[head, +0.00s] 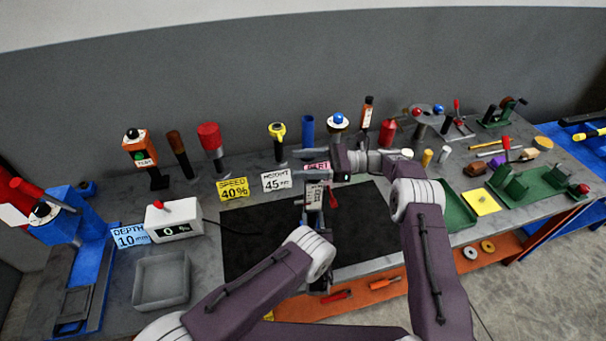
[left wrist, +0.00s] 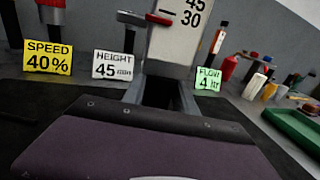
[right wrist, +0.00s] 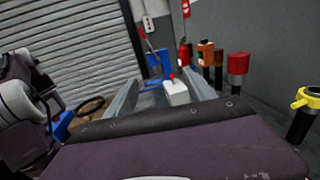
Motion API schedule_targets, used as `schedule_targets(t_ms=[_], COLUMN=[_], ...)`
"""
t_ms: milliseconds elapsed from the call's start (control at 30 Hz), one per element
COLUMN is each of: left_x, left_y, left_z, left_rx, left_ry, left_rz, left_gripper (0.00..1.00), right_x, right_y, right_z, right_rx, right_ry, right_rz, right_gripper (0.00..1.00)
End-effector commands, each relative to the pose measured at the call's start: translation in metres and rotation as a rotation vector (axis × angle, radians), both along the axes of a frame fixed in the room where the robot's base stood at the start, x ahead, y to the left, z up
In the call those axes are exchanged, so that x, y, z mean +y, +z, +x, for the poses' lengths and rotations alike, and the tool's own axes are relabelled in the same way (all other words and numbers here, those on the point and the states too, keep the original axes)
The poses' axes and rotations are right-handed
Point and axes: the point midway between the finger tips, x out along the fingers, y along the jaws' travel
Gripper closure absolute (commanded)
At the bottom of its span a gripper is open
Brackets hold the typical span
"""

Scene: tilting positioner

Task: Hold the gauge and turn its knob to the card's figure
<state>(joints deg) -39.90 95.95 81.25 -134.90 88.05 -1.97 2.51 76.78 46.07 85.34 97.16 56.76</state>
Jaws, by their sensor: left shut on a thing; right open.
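The gauge (head: 313,196) is a pale upright block with a dark printed scale. Its marks 45 and 30 show in the left wrist view (left wrist: 187,30). My left gripper (head: 315,208) is shut on it and holds it above the black mat. A small red part (head: 332,195) shows beside it; I cannot tell whether this is the knob. The white HEIGHT card (head: 276,180) reads 45 mm and also shows in the left wrist view (left wrist: 113,65). My right gripper (head: 310,164) is open and empty, just above the gauge, fingers pointing left. The right wrist view does not show the gauge.
A yellow SPEED 40% card (head: 233,189), blue DEPTH 10 card (head: 130,236) and green FLOW card (left wrist: 208,79) stand around. A white box reading 0% (head: 173,222) and grey tray (head: 161,281) are left. Several upright tools line the back. The black mat (head: 250,225) is mostly clear.

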Motion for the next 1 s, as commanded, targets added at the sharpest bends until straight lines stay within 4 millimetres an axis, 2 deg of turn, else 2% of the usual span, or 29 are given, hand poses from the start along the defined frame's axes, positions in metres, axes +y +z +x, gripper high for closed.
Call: schedule_targets(t_ms=[100,233,400,567,633,667,767,800,900,1000], left_x=[0.000,0.000,0.000,0.000,0.000,0.000,0.001,0.001,0.001,0.001], left_y=[-0.002,-0.002,-0.002,-0.002,-0.002,-0.002,-0.002,-0.002,-0.002,-0.002], left_z=[-0.001,-0.001,-0.001,-0.001,-0.001,-0.001,-0.001,-0.001,-0.001,-0.001], left_rx=[0.004,0.004,0.005,0.005,0.005,0.005,0.005,0.005,0.005,0.005], left_ry=[-0.001,0.000,0.000,0.000,0.000,0.000,0.001,0.001,0.001,0.001], left_rz=[0.003,0.003,0.003,0.003,0.003,0.003,0.003,0.003,0.003,0.003], left_gripper=[1.00,1.00,1.00,1.00,1.00,1.00,1.00,1.00,1.00,1.00], right_x=[0.000,0.000,0.000,0.000,-0.006,-0.013,-0.059,-0.079,-0.119,-0.142], right_y=[0.026,0.044,0.050,0.050,0.046,0.041,0.011,-0.002,-0.028,-0.043], right_z=[0.000,0.000,0.000,0.000,0.001,0.003,0.005,0.003,-0.008,-0.018], right_rx=[-0.001,0.000,0.001,0.002,0.005,0.007,0.015,0.016,0.015,0.011], right_ry=[0.000,0.000,0.000,0.000,-0.012,-0.028,-0.120,-0.161,-0.249,-0.303], right_rz=[0.000,0.000,0.000,0.000,-0.001,-0.001,-0.002,-0.001,0.000,0.000], right_gripper=[0.37,0.37,0.37,0.37,0.37,0.37,0.37,0.37,0.37,0.37])
